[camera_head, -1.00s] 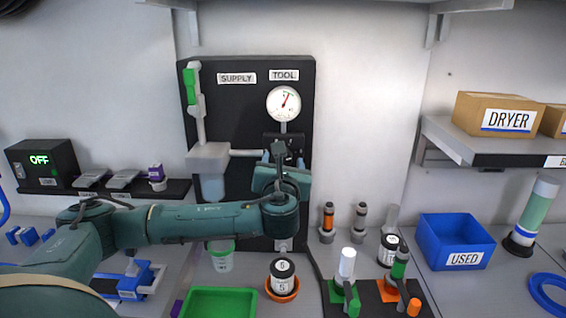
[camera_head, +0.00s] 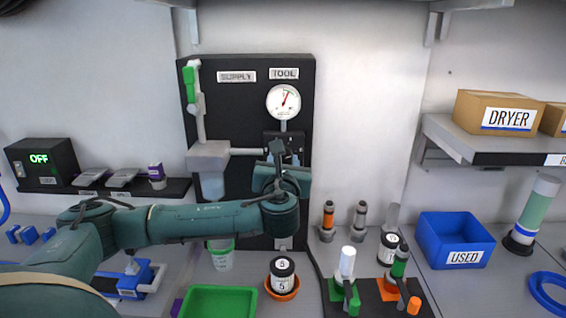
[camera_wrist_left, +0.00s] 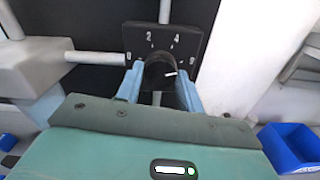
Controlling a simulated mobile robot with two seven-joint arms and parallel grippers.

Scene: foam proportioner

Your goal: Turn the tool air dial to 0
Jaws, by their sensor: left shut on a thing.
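The tool air dial (camera_wrist_left: 160,72) is a round black knob with a white mark, on a black plate (camera_wrist_left: 160,40) with printed numbers including 2 and 4. In the left wrist view the white mark points to the right. My left gripper (camera_wrist_left: 160,85) is shut on the knob, one blue finger on each side. In the head view my left gripper (camera_head: 280,160) covers most of the knob. The white round gauge (camera_head: 283,102) under the TOOL label has a red needle pointing up and slightly right. My right gripper is not in view.
A grey supply fitting (camera_head: 208,157) with a green-handled valve (camera_head: 190,85) is left of the dial on the black board (camera_head: 240,110). Below are a green tray (camera_head: 218,290), a stacked pair of weights, and several tools. A blue USED bin (camera_head: 456,230) stands right.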

